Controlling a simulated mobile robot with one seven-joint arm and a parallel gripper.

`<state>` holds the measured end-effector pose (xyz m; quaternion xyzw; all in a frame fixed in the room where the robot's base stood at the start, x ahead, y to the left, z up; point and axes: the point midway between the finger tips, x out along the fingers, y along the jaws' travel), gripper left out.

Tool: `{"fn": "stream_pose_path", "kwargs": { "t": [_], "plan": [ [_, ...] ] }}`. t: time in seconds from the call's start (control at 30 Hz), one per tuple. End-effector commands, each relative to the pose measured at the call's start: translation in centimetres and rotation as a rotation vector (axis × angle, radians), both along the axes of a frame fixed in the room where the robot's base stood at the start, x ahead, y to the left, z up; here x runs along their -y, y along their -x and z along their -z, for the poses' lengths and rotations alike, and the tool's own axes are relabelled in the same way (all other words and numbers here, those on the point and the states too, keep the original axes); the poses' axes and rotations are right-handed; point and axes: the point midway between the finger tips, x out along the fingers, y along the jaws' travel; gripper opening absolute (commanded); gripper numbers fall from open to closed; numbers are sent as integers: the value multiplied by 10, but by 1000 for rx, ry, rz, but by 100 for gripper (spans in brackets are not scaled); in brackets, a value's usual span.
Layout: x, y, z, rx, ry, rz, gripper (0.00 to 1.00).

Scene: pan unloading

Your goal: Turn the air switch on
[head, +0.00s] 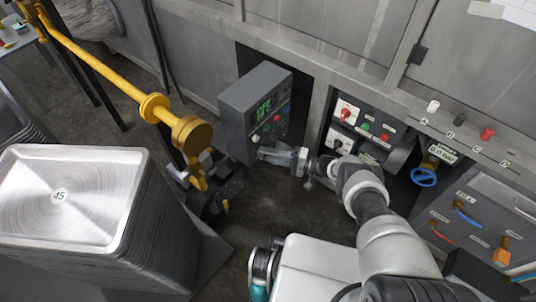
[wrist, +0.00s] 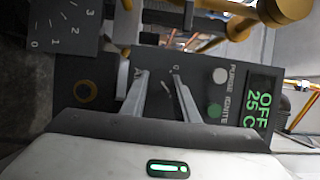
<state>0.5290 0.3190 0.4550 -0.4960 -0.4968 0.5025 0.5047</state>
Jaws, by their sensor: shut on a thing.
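A dark grey control box (head: 235,118) with a green display stands left of my arm in the head view. Its panel (wrist: 190,75) fills the middle of the wrist view, with a display (wrist: 260,100) reading OFF and 25 C. A white button and a green button beside it are labelled PURGE and IGNITE. My gripper (head: 262,153) reaches the lower part of this panel. In the wrist view its two fingers (wrist: 158,71) are against the panel, shut on a small switch there. The fingers hide most of the switch and its label, so its position cannot be told.
A yellow pipe (head: 110,75) with a round flange runs left of the box. A stack of metal trays (head: 70,195) stands at the lower left. A panel with a red knob (head: 345,112) and a blue valve wheel (head: 424,176) lie to the right.

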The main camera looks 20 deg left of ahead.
Motion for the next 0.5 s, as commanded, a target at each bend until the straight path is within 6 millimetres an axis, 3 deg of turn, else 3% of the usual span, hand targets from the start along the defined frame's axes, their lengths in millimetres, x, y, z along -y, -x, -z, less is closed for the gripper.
{"fn": "stream_pose_path", "kwargs": {
  "t": [0.1, 0.13, 0.23, 0.5],
  "plan": [
    [0, 0, -1, -2, -3, -1, 5],
    [0, 0, -1, -2, -3, -1, 29],
    [0, 0, -1, -1, -3, -1, 46],
    [0, 0, -1, 0, -2, -1, 46]
  ]
}}
